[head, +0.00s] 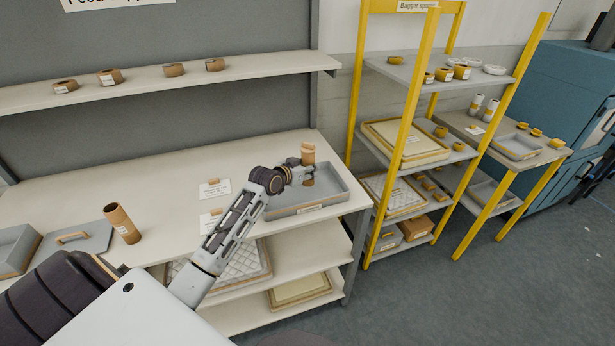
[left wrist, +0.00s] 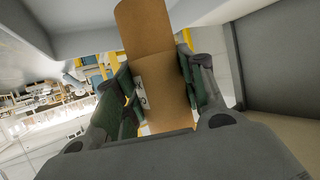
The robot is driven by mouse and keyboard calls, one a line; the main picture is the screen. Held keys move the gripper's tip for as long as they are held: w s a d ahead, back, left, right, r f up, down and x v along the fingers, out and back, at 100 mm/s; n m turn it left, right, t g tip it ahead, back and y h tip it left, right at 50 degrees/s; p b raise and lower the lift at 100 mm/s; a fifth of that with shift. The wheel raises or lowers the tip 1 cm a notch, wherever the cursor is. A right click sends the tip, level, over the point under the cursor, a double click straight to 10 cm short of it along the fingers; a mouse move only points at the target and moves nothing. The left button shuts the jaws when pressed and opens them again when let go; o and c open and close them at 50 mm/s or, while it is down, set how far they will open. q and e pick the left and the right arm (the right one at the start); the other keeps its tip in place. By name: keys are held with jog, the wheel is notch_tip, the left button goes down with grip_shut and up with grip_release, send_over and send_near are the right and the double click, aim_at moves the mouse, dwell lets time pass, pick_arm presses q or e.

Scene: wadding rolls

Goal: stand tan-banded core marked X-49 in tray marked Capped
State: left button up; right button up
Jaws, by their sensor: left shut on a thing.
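My left gripper (head: 306,173) is shut on a tan cardboard core (head: 308,153) and holds it roughly upright over the grey tray (head: 340,192) at the right end of the table. The left wrist view shows the core (left wrist: 160,55) between the two fingers (left wrist: 155,88), with part of a white label on its side; I cannot read it. The tray has a white label on its front, too small to read. I cannot tell whether the core's base touches the tray floor. My right gripper is not in view.
Several short rolls sit on the shelf (head: 200,82) above. A yellow-framed rack (head: 412,85) stands right of the table.

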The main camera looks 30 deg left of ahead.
pick_arm(q)
jog(key=shift+f, duration=1.85)
jog(key=shift+f, duration=0.15)
jog(key=o, duration=1)
jog(key=shift+r, duration=0.2)
jog(key=d+v, duration=0.1)
jog(key=v, duration=1.1)
jog(key=shift+a, duration=0.45)
